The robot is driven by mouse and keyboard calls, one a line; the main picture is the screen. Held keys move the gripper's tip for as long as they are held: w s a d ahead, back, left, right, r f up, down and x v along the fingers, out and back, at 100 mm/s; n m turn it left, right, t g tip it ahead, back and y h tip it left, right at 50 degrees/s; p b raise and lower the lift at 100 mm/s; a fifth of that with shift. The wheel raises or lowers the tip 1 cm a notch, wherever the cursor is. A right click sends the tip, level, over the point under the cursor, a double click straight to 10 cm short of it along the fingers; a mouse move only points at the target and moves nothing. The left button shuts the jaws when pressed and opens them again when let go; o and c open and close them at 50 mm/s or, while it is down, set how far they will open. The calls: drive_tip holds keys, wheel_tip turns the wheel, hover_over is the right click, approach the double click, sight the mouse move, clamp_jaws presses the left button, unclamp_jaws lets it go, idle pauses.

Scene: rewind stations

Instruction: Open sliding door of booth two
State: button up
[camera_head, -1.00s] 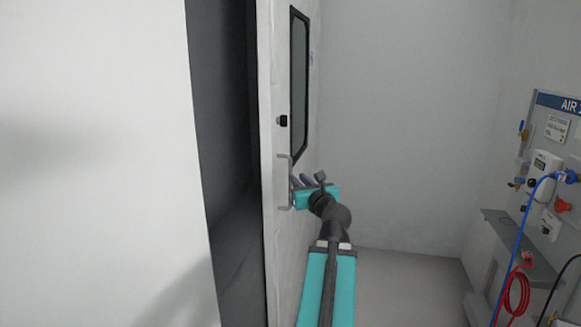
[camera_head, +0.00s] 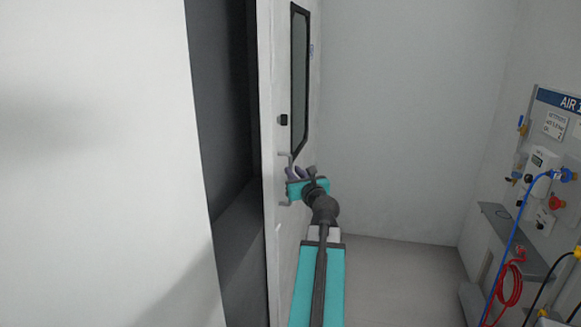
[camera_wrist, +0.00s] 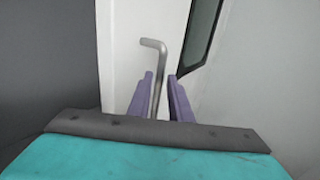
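The white sliding door (camera_head: 291,237) stands upright left of centre in the head view, with a narrow dark-framed window (camera_head: 299,85). A grey bar handle (camera_head: 284,157) is on its face, with its middle hidden behind my gripper. In the wrist view, the bent top of the handle (camera_wrist: 153,44) shows and its bar runs down between my gripper's two purple fingers (camera_wrist: 162,98). My gripper (camera_head: 299,174) looks open around the handle. I see no booth number.
A dark opening (camera_head: 228,130) lies left of the door's edge, beside a large white panel (camera_head: 95,150). A grey board with air fittings (camera_head: 555,150) and red and blue hoses stands at the right. The floor (camera_head: 400,275) between is clear.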

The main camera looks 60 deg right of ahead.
sight(291, 168)
drive_tip(key=shift+x, duration=1.9)
clamp_jaws()
